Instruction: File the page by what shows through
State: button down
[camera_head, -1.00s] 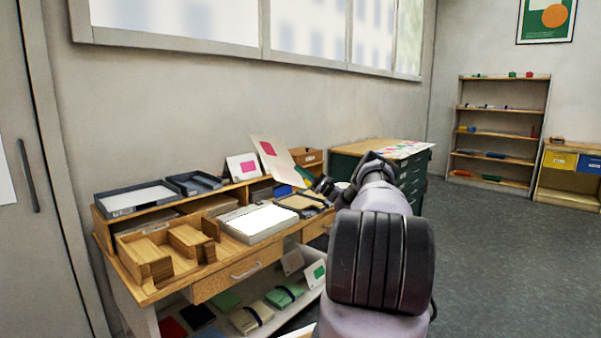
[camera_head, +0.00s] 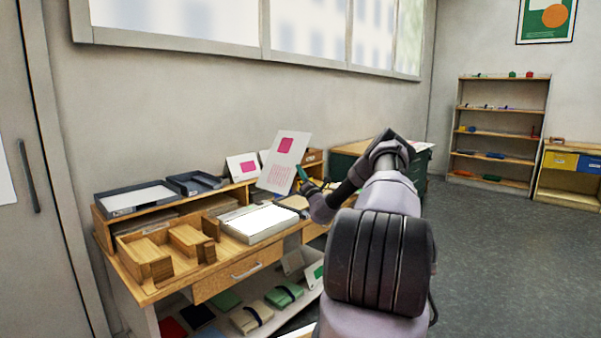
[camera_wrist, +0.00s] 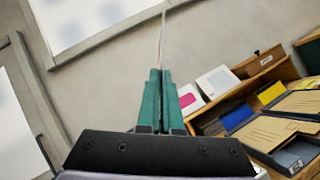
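My gripper (camera_head: 301,174) has green fingers shut on the lower right edge of a page (camera_head: 272,178). The page is pale, with a magenta square near its top and faint pink print below. It is held up, slightly tilted, above the desk. In the wrist view the fingers (camera_wrist: 160,98) are together and the page (camera_wrist: 163,38) shows edge-on as a thin strip. A bright white light panel (camera_head: 262,221) lies on the desk, lower left of the page.
Dark trays (camera_head: 103,204) sit on the raised shelf behind. A card with a magenta mark (camera_head: 235,175) leans at the back. In the wrist view, brown folders (camera_wrist: 262,134) lie in dark trays at right. The floor (camera_head: 500,260) at right is clear.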

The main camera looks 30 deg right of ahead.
jog(key=m+g+h, duration=0.1)
jog(key=m+h, duration=0.1)
jog(key=m, duration=0.1)
jog(key=shift+m, duration=0.3)
jog(key=m+g+h, duration=0.1)
jog(key=m+g, duration=0.1)
jog(key=m, duration=0.2)
jog(key=m+g+h, duration=0.1)
jog(key=m+g, duration=0.2)
jog(key=m, duration=0.2)
jog(key=shift+g, duration=0.3)
